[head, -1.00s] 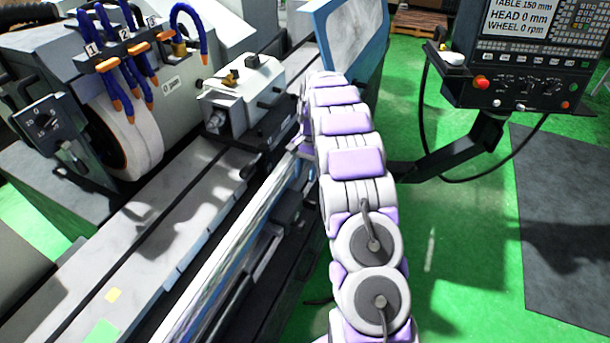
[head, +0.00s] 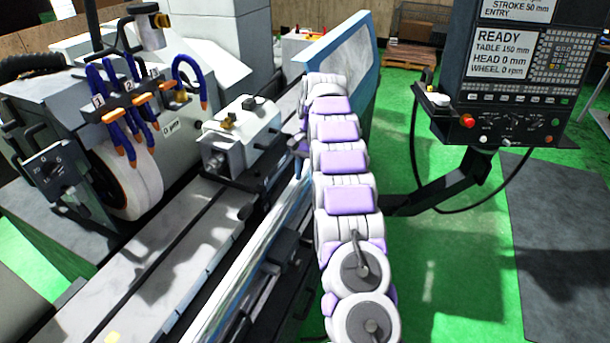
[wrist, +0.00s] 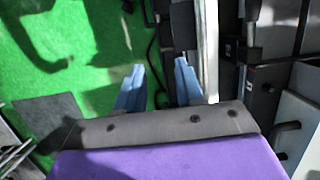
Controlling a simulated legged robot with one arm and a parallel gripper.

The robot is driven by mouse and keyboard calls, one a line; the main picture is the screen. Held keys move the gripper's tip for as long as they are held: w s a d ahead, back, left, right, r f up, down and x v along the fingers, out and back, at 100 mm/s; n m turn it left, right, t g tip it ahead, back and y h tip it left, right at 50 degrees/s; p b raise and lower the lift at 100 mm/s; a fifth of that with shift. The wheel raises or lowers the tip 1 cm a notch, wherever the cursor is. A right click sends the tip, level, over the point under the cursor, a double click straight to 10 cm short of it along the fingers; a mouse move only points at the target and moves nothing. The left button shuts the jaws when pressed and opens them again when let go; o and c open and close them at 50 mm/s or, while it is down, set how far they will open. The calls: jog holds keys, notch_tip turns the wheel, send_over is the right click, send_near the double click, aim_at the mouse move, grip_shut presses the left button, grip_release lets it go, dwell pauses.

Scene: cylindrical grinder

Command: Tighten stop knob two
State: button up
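My gripper (wrist: 158,78) shows in the wrist view as two blue fingers, apart with nothing between them. A bright metal rail runs close beside the right finger. Dark fittings (wrist: 253,50) on the machine front lie right of the rail. I cannot tell which, if any, is stop knob two. In the head view my arm reaches forward along the machine's front, and its end is by the rail (head: 262,228) below the white tailstock-like block (head: 240,135). The fingers are mostly hidden there. I see no stop knob clearly in the head view.
The control panel (head: 500,110) on its dark arm stands at right. The grinding wheel (head: 128,182) and numbered blue hoses (head: 120,110) are at left. A blue-framed guard (head: 340,60) stands behind my arm. Green floor (head: 440,260) is open between machine and dark mat (head: 560,240).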

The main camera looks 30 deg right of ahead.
jog(key=shift+w+d+r+p, duration=0.1)
jog(key=shift+r+p, duration=0.5)
jog(key=shift+r, duration=0.05)
jog(key=t+h+b, duration=0.2)
jog(key=b, duration=1.3)
send_over(297, 264)
notch_tip(297, 264, down, 20)
notch_tip(297, 264, down, 17)
jog(key=b, duration=0.3)
jog(key=shift+b, duration=0.35)
jog(key=shift+c, duration=0.3)
jog(key=shift+r, duration=0.15)
jog(key=c, duration=0.6)
